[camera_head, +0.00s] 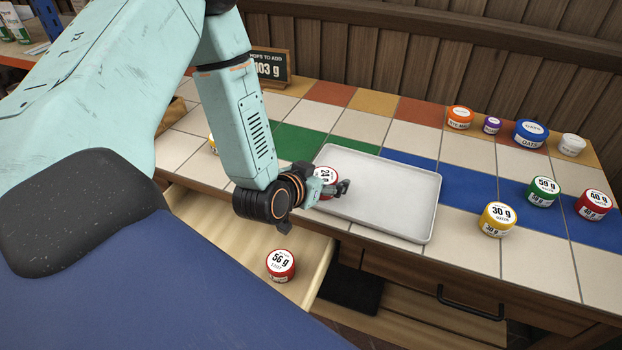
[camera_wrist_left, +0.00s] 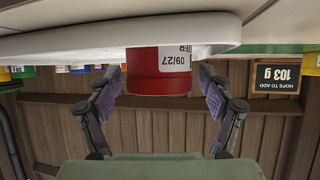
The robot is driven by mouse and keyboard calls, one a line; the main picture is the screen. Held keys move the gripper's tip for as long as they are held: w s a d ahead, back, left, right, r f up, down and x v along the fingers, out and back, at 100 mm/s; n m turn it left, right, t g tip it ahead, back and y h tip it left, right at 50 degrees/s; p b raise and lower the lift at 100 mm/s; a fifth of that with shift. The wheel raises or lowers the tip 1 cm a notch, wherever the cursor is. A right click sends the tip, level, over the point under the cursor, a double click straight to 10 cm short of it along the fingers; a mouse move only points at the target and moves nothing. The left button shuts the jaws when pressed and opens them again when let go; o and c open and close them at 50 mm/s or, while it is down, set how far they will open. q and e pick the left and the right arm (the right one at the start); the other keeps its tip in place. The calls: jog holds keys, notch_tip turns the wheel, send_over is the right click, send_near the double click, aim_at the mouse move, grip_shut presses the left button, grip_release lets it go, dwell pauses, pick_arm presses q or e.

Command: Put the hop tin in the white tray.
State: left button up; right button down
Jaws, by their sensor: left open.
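The white tray (camera_head: 400,200) lies on the tiled counter. A red tin with a white label (camera_head: 325,172) stands upright at the tray's left end, partly hidden behind my left gripper (camera_head: 342,190). In the left wrist view, which is upside down, the red tin (camera_wrist_left: 158,85) stands at the tray rim (camera_wrist_left: 60,44). There my left gripper (camera_wrist_left: 158,90) is open, with a finger on each side of the tin and gaps between. Another red tin marked 56 g (camera_head: 281,264) stands in the open drawer (camera_head: 215,240). My right gripper is not in view.
A sign (camera_head: 270,67) reads "Hops to add 103 g". Right of the tray stand a yellow 30 g tin (camera_head: 497,219), a green 59 g tin (camera_head: 543,191) and a red 40 g tin (camera_head: 593,205). Several smaller tubs, including a blue one (camera_head: 530,133), line the back right.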

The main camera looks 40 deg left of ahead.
pick_arm(q)
jog(key=p+v, duration=0.3)
jog(key=v, duration=0.7)
jog(key=shift+w+p, duration=0.1)
jog(key=shift+p, duration=0.25)
jog(key=shift+p+v, duration=0.4)
jog(key=shift+v, duration=0.55)
jog(key=shift+f, duration=0.1)
jog(key=shift+c, duration=0.4)
